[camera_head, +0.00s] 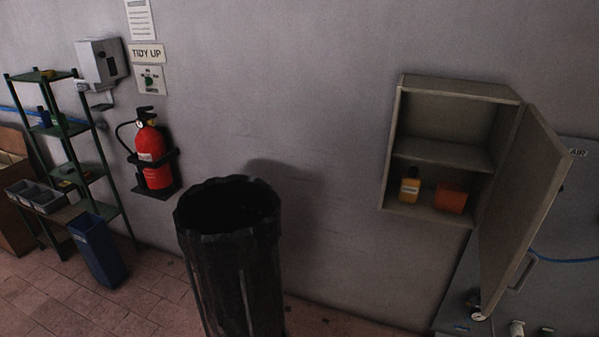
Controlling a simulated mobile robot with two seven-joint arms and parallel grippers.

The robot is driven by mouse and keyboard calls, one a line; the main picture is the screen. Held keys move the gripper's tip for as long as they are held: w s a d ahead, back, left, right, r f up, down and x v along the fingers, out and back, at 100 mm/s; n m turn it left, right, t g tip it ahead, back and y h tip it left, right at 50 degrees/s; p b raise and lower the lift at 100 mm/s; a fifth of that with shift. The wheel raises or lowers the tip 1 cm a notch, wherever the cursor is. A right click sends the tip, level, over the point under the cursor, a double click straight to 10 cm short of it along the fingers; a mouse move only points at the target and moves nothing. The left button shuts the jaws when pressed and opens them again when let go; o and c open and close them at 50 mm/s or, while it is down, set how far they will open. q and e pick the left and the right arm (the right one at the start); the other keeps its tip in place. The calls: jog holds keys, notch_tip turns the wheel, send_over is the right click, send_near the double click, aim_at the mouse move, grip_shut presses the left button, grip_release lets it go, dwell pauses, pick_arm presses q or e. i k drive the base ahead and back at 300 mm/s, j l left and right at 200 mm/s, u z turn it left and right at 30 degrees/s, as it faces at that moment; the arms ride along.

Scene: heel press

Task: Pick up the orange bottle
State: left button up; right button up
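An orange bottle (410,190) with a dark cap and a pale label stands upright on the lower shelf of a wall cabinet (447,154). An orange box (451,198) sits to its right on the same shelf, a small gap apart. The cabinet door (524,205) is open and swung out to the right. The upper shelf looks empty. Neither of my grippers shows in the head view.
A tall dark bin (238,270) stands below and left of the cabinet. A red fire extinguisher (150,155) hangs on the wall. A green shelf rack (75,150) and a blue bin (98,250) stand at left. The wall between bin and cabinet is bare.

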aim_at(411, 182)
jog(key=k+l+z, duration=0.15)
jog(key=l, duration=1.05)
jog(key=l+z, duration=0.2)
jog(key=l, duration=1)
